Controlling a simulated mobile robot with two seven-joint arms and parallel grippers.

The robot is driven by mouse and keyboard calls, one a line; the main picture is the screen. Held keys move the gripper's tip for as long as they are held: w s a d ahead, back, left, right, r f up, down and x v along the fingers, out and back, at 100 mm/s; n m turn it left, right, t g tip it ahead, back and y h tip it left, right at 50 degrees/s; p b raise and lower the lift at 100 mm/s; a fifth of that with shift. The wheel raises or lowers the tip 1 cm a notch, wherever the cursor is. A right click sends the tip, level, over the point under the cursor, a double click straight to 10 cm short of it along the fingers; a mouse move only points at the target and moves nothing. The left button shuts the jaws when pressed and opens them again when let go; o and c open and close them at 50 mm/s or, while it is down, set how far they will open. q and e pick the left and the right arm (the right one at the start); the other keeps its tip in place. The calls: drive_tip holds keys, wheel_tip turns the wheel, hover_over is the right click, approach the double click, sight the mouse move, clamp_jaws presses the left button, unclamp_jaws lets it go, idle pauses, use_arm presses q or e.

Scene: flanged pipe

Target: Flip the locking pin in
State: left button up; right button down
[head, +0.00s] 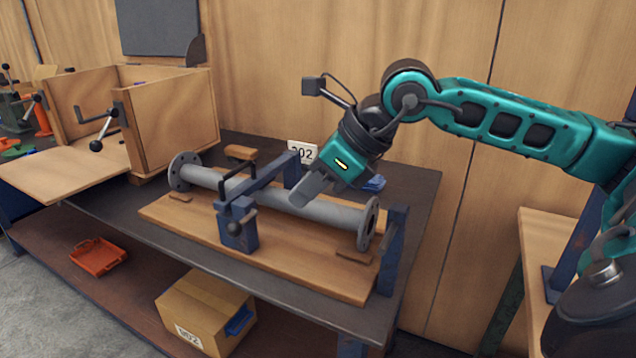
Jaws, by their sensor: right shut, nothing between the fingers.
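A grey flanged pipe (335,211) lies on a wooden board (190,221) on the dark bench. A blue clamp bar (268,177) crosses over the pipe and meets a blue post (238,236) at the front. I cannot tell for certain which part is the locking pin. My right gripper (299,201) is shut and empty, pointing down-left over the pipe, just right of the clamp bar. The gripper hides part of the pipe. My left gripper is out of view.
A blue upright (391,250) stands at the board's right end. An open wooden box (175,117) with a crank handle is at the left. A cardboard box (205,306) and orange tray (98,257) are on the lower shelf.

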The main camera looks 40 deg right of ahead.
drive_tip(key=shift+v, duration=1.05)
